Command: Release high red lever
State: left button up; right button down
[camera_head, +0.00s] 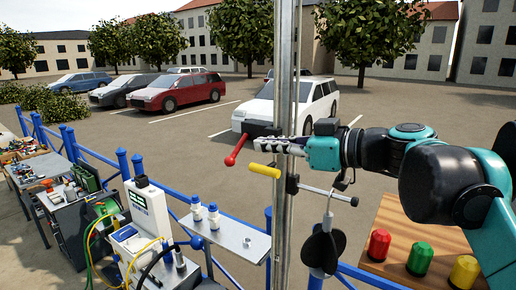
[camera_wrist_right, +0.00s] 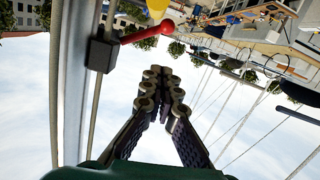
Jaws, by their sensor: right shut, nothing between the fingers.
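The high red lever (camera_head: 237,150) sticks out to the left from the mast (camera_head: 284,100), its red knob at the lower outer end. In the right wrist view the red lever (camera_wrist_right: 150,34) comes out of a black block (camera_wrist_right: 101,55) on the mast. My right gripper (camera_head: 263,144) is shut and empty, with its fingers crossing in front of the mast beside the red lever. In the right wrist view the closed fingers (camera_wrist_right: 160,85) appear below the lever, with a gap between them and it. My left gripper is not in view.
A yellow lever (camera_head: 265,171) sits just below the red one, close under my fingers. A grey bar (camera_head: 325,193) sticks out right lower on the mast. A wooden table (camera_head: 395,218) with red, green and yellow buttons stands at right. Equipment benches (camera_head: 35,170) are at left.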

jog(key=b+v, duration=0.1)
jog(key=v, duration=0.5)
jog(key=s+f+m+g+h+b, duration=0.1)
jog(key=s+f+m+h+b, duration=0.15)
jog(key=f+b, duration=1.25)
jog(key=s+f+m+g+h+b, duration=0.1)
jog(key=f+m+g+h+b, duration=0.2)
jog(key=f, duration=2.5)
pick_arm(q)
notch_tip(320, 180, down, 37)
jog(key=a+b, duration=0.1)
jog(key=b, duration=1.6)
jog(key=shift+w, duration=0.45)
pick_arm(e)
jog(key=s+d+f+m+h, duration=0.2)
jog(key=f, duration=1.1)
jog(key=s+d+f+m+t+h, duration=0.1)
jog(key=s+d+f+m+h, duration=0.1)
jog(key=f, duration=1.2)
jog(key=s+d+f+m+h, duration=0.2)
jog(key=s+d+f+h, duration=0.1)
jog(key=f, duration=1.1)
jog(key=shift+s+d, duration=0.35)
jog(key=shift+d, duration=0.2)
jog(key=shift+r+h, duration=0.1)
jog(key=shift+h, duration=0.15)
